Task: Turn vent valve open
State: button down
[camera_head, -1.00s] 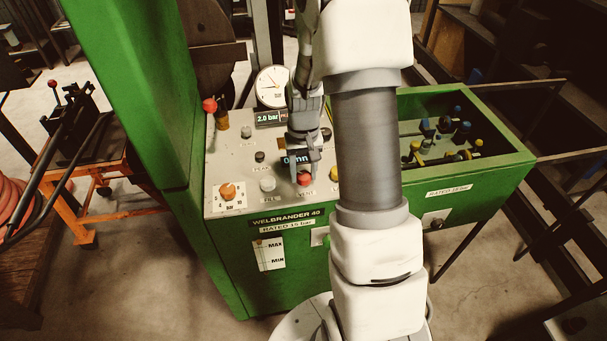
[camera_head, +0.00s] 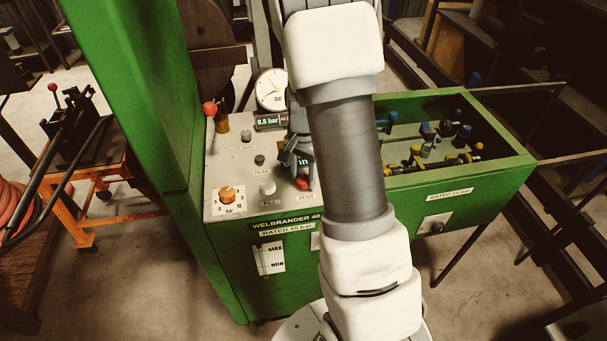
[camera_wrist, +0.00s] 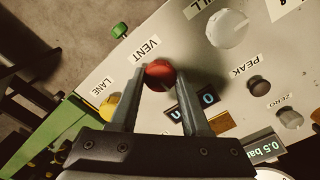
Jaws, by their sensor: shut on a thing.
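The red vent knob (camera_head: 302,183) sits on the sloped panel above the VENT label. In the wrist view the red knob (camera_wrist: 160,74) lies between the two fingers of my gripper (camera_wrist: 158,88), beside the VENT label (camera_wrist: 147,49). My gripper (camera_head: 300,172) is shut on the knob and looks rotated about it in the head view. The small pressure display (camera_head: 268,121) reads 0.5 bar, and it also shows in the wrist view (camera_wrist: 275,148). The dial gauge (camera_head: 272,88) stands behind it.
The white FILL knob (camera_head: 267,188) and orange bar dial (camera_head: 228,194) sit left of the vent knob. The yellow LANE knob (camera_wrist: 110,106) is close to one finger. A green bin (camera_head: 455,170) with fittings stands at right. A red-balled lever (camera_head: 209,108) rises at the panel's left.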

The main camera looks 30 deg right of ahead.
dwell(0.4)
jog(key=shift+c, duration=1.8)
grip_release()
jog(key=shift+r, duration=0.1)
notch_tip(320, 180, up, 17)
jog(key=p, duration=0.1)
jog(key=shift+r, duration=0.15)
